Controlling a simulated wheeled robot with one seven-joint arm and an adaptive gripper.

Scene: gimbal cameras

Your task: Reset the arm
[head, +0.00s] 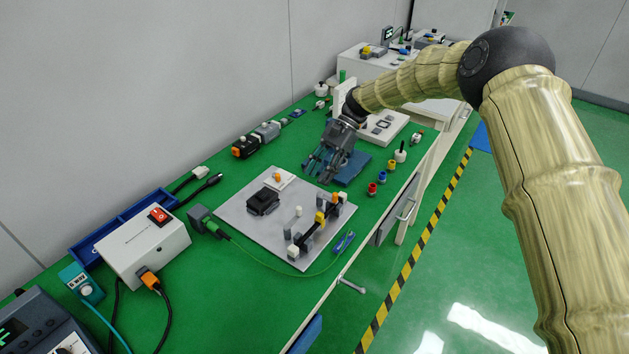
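My arm reaches in from the right and bends over the green workbench (215,288). My gripper (322,174) points down and to the left, above the far edge of the grey board. Its fingers look spread apart, and I see nothing between them. A blue pad (352,170) lies just behind and to the right of the fingers. At this size I cannot tell how high the fingertips are above the bench.
The grey board (240,219) carries a black block (263,201) and several small fixtures. A white box with a red switch (143,248) stands at left. Small red, blue and yellow parts line the right edge. A yellow-black floor stripe (412,259) runs alongside; the floor is open.

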